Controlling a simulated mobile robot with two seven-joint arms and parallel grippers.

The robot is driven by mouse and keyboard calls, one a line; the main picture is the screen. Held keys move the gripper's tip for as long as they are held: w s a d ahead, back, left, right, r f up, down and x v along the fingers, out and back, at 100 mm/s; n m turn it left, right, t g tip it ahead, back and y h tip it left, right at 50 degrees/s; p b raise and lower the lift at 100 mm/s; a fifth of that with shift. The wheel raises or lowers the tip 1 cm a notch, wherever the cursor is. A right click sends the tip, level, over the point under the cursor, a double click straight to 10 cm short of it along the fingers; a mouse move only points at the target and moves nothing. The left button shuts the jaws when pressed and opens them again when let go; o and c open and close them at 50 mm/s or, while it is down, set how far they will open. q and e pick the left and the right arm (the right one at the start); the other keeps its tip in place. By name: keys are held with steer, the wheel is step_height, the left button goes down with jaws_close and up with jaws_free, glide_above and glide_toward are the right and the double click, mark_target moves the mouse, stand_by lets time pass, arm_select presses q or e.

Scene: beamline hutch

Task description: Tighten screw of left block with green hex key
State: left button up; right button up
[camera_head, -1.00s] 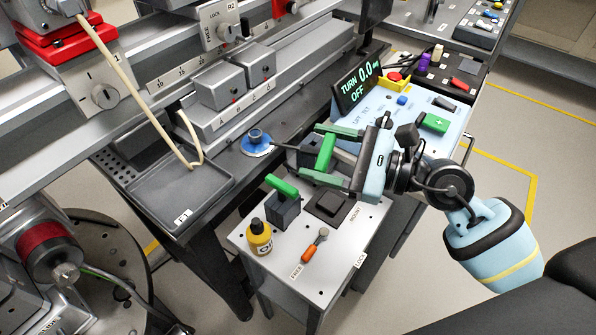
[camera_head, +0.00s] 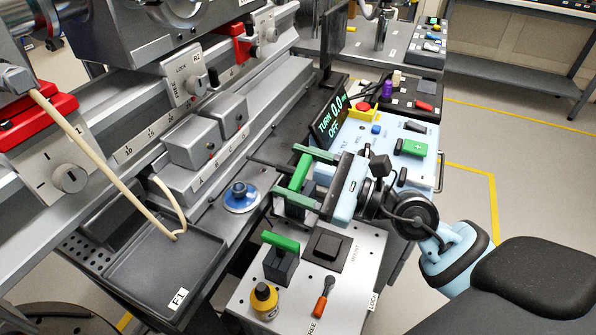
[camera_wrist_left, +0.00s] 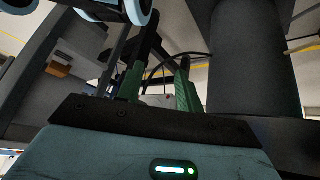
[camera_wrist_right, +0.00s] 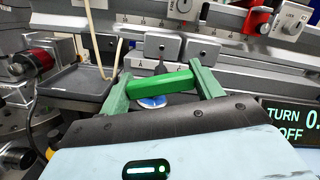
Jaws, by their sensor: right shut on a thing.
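Two grey blocks sit side by side on the rail, each with a small red mark: the left block (camera_head: 192,142) and the right block (camera_head: 229,113). The left block also shows in the right wrist view (camera_wrist_right: 160,47). My right gripper (camera_head: 292,180) is shut on the green handle of the hex key (camera_wrist_right: 160,83). Its dark shaft points away from the gripper, toward the blocks, and its tip is apart from them in the head view. My left gripper (camera_wrist_left: 158,78) shows only in its wrist view, fingers apart, nothing seen between them.
A display (camera_head: 329,116) reads TURN 0.0, OFF. A blue disc (camera_head: 241,198) and an empty tray (camera_head: 165,265) lie before the rail.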

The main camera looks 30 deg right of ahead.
mark_target(277, 167)
steer(key=shift+p+x, duration=0.35)
steer(key=shift+x, duration=1.3)
arm_select(q)
steer(key=shift+r, duration=0.45)
arm_select(e)
steer(key=shift+f+x, duration=0.2)
steer(key=shift+x, duration=0.65)
steer(key=shift+f+x, duration=0.2)
steer(key=shift+x, duration=0.65)
steer(key=shift+w, duration=0.1)
steer(key=shift+d+f+n+g+b, duration=0.15)
steer(key=shift+n+b, duration=0.2)
steer(key=shift+n, duration=0.25)
steer(key=shift+a+f+n+g+b, duration=0.15)
steer(key=shift+n+b, duration=0.15)
steer(key=shift+n, duration=0.3)
steer(key=shift+d+r+n+b, duration=0.15)
steer(key=shift+n+b, duration=0.25)
steer(key=shift+n, duration=0.5)
arm_select(q)
steer(key=shift+s+f, duration=0.25)
steer(key=shift+f, duration=0.35)
steer(key=shift+s+f, duration=0.2)
steer(key=shift+f, duration=0.4)
arm_select(e)
steer(key=shift+r, duration=0.15)
